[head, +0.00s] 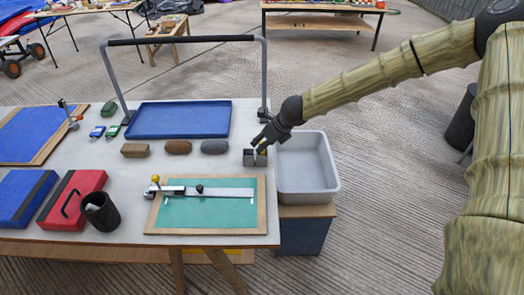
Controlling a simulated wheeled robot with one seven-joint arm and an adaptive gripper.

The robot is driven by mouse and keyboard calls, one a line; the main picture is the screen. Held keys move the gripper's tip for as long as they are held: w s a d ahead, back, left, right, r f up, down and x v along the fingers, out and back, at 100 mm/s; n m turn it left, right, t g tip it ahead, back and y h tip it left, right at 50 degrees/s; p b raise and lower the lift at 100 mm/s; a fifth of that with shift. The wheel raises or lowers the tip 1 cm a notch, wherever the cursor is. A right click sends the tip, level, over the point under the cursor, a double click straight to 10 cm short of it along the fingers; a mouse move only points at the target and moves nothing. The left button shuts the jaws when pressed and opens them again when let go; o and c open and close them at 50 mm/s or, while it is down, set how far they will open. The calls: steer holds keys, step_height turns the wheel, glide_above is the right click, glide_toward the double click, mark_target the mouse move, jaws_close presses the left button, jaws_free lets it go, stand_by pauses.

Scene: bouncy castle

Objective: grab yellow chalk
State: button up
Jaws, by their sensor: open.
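My gripper (263,146) is open and low over the right end of the table, pointing down and left. A small yellow bit (262,151), which may be the yellow chalk, shows right at the fingertips. The fingers partly hide it, and I cannot tell whether they touch it. A small dark grey block or holder (249,158) sits directly below and beside the fingertips. I cannot tell whether the yellow bit stands in it.
A grey bin (331,186) stands right of the gripper. A green board with a ruler (215,216) lies in front, with a yellow knob (155,178) at its left. Several oval lumps (214,147) lie left. A blue tray (180,118) lies behind, under a tall grey frame (266,75).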

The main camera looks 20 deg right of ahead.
steer(key=shift+x, duration=1.1)
steer(key=shift+c, duration=0.2)
steer(key=c, duration=0.9)
